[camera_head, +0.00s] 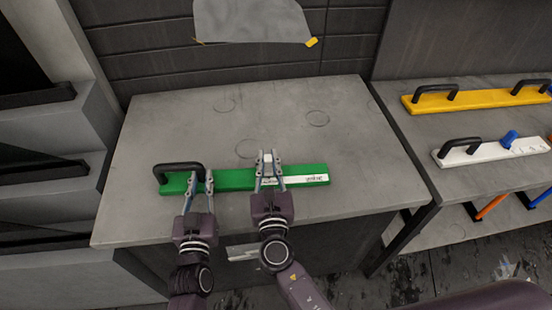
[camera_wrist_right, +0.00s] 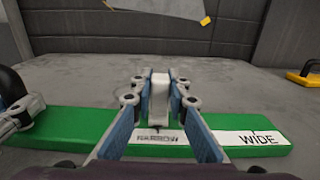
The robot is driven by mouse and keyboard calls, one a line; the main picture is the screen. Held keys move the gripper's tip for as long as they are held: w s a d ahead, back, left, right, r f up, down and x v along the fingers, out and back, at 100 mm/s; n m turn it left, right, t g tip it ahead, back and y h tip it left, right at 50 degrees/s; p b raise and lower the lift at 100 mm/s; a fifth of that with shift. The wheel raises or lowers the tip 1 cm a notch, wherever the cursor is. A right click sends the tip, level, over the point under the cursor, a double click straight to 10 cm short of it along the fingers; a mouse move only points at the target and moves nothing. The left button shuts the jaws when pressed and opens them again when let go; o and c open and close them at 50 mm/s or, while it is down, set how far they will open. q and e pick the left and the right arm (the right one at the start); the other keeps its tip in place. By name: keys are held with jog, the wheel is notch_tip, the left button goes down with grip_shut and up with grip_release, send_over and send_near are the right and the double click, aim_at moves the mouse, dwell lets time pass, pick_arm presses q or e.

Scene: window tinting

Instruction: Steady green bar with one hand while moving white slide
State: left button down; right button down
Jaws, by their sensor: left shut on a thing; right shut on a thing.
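A green bar (camera_head: 232,180) with a black handle (camera_head: 180,168) at its left end lies flat on the grey table. White labels on its right half read "NARROW" and "WIDE" in the right wrist view, where the bar (camera_wrist_right: 75,136) also shows. The white slide (camera_wrist_right: 159,99) stands on the bar above the "NARROW" label. My right gripper (camera_head: 268,158) is shut on the white slide, which also shows small in the head view.
The grey table (camera_head: 350,130) is bare around the bar, apart from faint ring marks. A shelf at the right holds a yellow bar (camera_head: 470,100) and a white bar (camera_head: 490,150), both with black handles. A grey sheet (camera_head: 250,20) hangs on the back wall.

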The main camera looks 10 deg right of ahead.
pick_arm(q)
jog(key=shift+d+r, duration=0.15)
pick_arm(e)
jog(key=shift+a, duration=0.1)
jog(key=c, duration=1.8)
grip_release()
jog(key=shift+c, duration=0.2)
jog(key=shift+s, duration=0.1)
jog(key=s, duration=1.2)
jog(key=shift+a, duration=0.3)
jog(key=shift+w, duration=0.1)
pick_arm(q)
jog(key=c, duration=1.7)
grip_release()
jog(key=shift+c, duration=0.2)
jog(key=shift+o, duration=0.4)
